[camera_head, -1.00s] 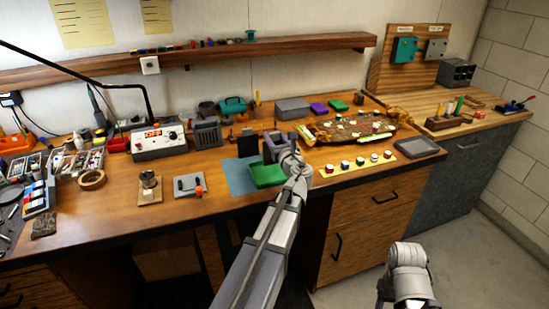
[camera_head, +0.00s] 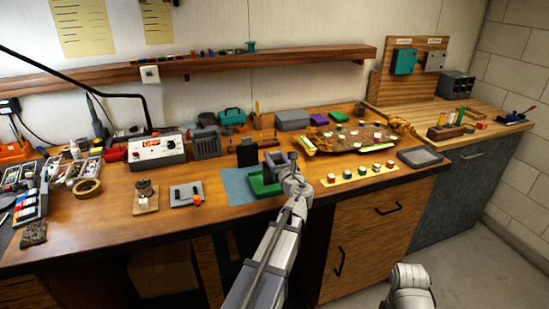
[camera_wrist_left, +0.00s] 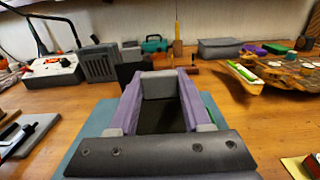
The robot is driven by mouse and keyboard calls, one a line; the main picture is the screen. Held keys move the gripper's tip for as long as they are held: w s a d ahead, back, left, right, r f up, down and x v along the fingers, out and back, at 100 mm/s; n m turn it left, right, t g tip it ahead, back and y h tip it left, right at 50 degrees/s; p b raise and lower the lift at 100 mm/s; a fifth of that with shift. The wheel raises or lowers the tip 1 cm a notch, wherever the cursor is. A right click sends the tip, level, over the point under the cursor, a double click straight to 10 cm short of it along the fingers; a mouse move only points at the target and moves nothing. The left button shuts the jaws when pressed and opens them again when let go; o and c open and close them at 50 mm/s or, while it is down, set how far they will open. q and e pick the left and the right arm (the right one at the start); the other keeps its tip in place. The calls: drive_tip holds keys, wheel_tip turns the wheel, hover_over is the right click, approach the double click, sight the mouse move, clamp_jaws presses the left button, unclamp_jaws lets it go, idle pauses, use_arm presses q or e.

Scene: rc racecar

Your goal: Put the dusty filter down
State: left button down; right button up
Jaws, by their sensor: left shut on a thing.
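My left gripper (camera_head: 276,160) is low over the blue mat (camera_head: 236,187) at the bench's front. In the left wrist view, its purple fingers (camera_wrist_left: 160,88) are shut on a grey block between their tips, which I take to be the dusty filter (camera_wrist_left: 160,82). A green tray (camera_head: 262,188) lies on the mat, beside and partly under the gripper. The left wrist view shows only its green edge, so I cannot tell whether the filter touches anything. My right arm shows at the bottom right; its fingertips cannot be made out.
A black upright block (camera_head: 247,152) stands just behind the mat. A grey plate with an orange knob (camera_head: 187,195) lies to the left. A yellow strip with several buttons (camera_head: 360,173) and an RC car chassis (camera_head: 360,138) lie to the right.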

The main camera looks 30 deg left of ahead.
use_arm(q)
drive_tip(key=shift+c, duration=1.7)
unclamp_jaws()
drive_tip(key=shift+r, duration=0.1)
drive_tip(key=v, duration=1.2)
drive_tip(key=shift+s, duration=0.1)
